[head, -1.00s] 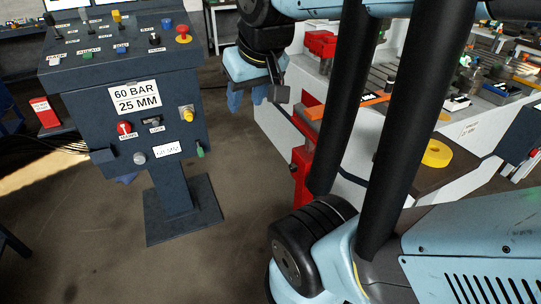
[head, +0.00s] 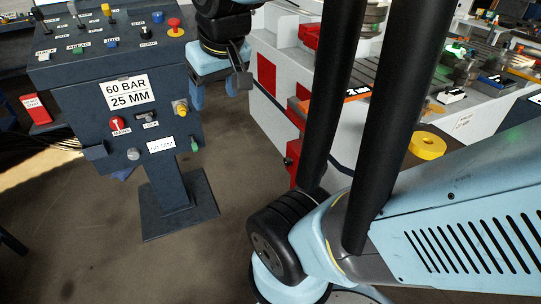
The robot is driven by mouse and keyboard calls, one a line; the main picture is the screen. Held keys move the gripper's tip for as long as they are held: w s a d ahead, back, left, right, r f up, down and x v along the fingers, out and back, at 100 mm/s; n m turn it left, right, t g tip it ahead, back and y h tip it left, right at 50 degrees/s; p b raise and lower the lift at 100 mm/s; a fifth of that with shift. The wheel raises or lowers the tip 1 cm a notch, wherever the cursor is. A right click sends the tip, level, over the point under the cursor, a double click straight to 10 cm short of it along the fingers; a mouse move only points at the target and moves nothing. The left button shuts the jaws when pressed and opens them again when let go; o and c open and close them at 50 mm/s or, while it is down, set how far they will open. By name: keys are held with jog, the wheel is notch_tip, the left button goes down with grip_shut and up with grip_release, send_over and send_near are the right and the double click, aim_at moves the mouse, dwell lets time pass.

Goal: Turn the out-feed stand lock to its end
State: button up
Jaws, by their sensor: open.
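My gripper (head: 212,94) hangs fingers down in the head view, in the air between the control console and the machine. It is open and nothing shows between its fingers. A red stand (head: 294,168) stands at the near side of the machine, with a small dark knob (head: 287,161) on its left side. I cannot tell whether this knob is the out-feed stand lock. My gripper is above and left of the knob, well apart from it. My own arm covers part of the stand and the machine behind it.
A dark control console (head: 85,115) with knobs, labels and a red mushroom button (head: 175,27) stands at left. The white machine (head: 265,95) fills the right back. Bare floor (head: 215,255) lies between console and machine.

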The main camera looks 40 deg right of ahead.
jog(key=w+d+f+n+g+h, duration=0.25)
jog(key=w+d+f+g, duration=0.35)
jog(key=w+f, duration=0.45)
jog(key=n+g+h, duration=0.3)
jog(key=n+h, duration=0.9)
jog(key=h, duration=0.3)
send_near(285, 163)
jog(key=shift+m, duration=0.25)
jog(key=x, duration=0.9)
jog(key=shift+s+d, duration=0.1)
jog(key=shift+d, duration=0.05)
